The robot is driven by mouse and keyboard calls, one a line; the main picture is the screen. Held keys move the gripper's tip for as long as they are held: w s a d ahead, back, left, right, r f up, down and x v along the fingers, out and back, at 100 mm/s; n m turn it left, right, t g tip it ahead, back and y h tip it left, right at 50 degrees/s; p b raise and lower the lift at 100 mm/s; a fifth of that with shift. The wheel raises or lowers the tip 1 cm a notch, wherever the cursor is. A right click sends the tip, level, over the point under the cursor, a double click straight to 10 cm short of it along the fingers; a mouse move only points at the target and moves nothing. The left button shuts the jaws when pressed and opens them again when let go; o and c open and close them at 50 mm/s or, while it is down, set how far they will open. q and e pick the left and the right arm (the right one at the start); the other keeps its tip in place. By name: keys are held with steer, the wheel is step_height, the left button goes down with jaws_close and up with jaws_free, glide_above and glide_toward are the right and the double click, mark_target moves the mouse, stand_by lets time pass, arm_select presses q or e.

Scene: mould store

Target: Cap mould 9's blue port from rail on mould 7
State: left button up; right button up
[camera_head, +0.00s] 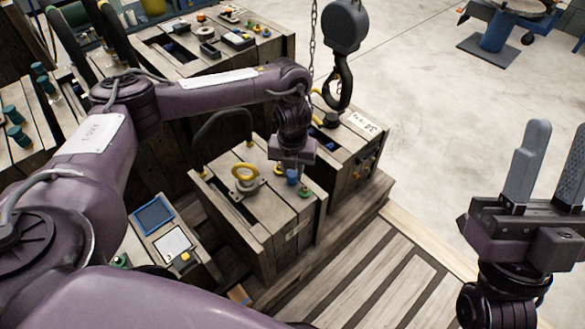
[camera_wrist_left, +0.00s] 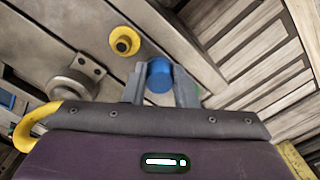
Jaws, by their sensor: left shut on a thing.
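A blue cap (camera_head: 292,177) sits between the fingers of my left gripper (camera_head: 292,173), which is shut on it at the top of the front wooden mould (camera_head: 255,215). The blue cap also shows in the left wrist view (camera_wrist_left: 159,76), between the grey fingertips. I cannot tell whether it is seated on a port or just above the top. A yellow port (camera_wrist_left: 125,40) with a dark centre is beside it. A green fitting (camera_head: 305,191) is near the mould's right edge. My right gripper (camera_head: 551,165) is open and empty at the right.
A yellow lifting eye (camera_head: 245,178) stands on the front mould. A second mould (camera_head: 350,140) stands behind it, near a hanging crane hook (camera_head: 342,60). Another mould (camera_head: 205,50) at the back carries several fittings. The slatted pallet (camera_head: 370,280) is bare in front.

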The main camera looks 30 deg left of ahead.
arm_select(q)
steer(key=o, duration=1)
steer(key=shift+o, duration=0.2)
